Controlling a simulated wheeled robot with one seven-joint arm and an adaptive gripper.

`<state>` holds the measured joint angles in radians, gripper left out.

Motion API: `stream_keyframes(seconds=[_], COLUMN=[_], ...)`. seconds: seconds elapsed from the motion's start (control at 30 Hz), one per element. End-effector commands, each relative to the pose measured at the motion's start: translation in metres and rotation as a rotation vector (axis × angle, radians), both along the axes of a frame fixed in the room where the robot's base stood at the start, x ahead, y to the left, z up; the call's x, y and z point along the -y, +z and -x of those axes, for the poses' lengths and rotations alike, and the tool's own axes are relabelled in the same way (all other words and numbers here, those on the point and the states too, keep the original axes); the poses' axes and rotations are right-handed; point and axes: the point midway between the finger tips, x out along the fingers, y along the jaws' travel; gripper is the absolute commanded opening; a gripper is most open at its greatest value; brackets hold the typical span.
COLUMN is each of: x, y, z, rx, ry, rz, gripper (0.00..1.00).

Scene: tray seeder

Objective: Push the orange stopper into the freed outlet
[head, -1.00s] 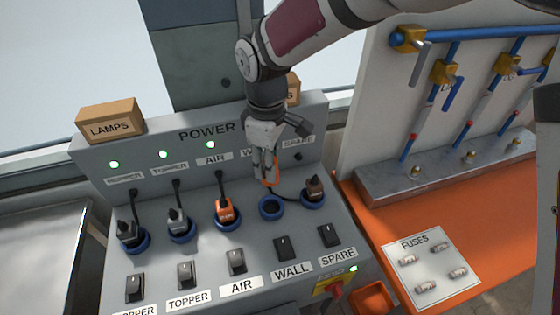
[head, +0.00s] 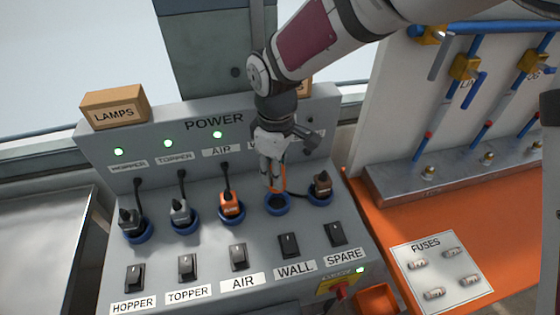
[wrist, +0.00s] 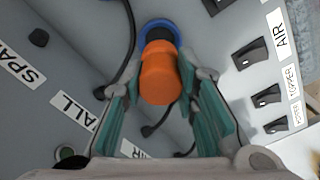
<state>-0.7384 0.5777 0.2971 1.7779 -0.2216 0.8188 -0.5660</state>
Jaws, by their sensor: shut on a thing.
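My gripper (head: 274,186) points down over the fourth outlet from the left, the one above the WALL switch. It is shut on the orange stopper (wrist: 160,75), a plain rounded plug between the two teal-lined fingers in the wrist view. In the head view the stopper shows only as orange strips by the fingers. The outlet is a blue ring (head: 277,207) with a dark hole and no plug in it. In the wrist view the ring (wrist: 158,24) lies just beyond the stopper, which hides part of it. I cannot tell whether the stopper touches the ring.
An orange plug (head: 231,204) sits in the AIR outlet on the left. A brown plug (head: 322,184) sits in the SPARE outlet on the right, its dark cable running behind my gripper. Grey plugs fill the HOPPER and TOPPER outlets. Black switches (head: 289,245) line the front.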

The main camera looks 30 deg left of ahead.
Motion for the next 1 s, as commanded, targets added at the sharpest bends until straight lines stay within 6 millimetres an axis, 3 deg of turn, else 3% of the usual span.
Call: stream_keyframes(seconds=[0.7,1.0], x=[0.0,0.0], y=[-0.053,-0.064], z=[-0.001,0.0], rx=[0.0,0.0], ry=[0.001,0.0], rz=[0.0,0.0], gripper=[0.0,0.0])
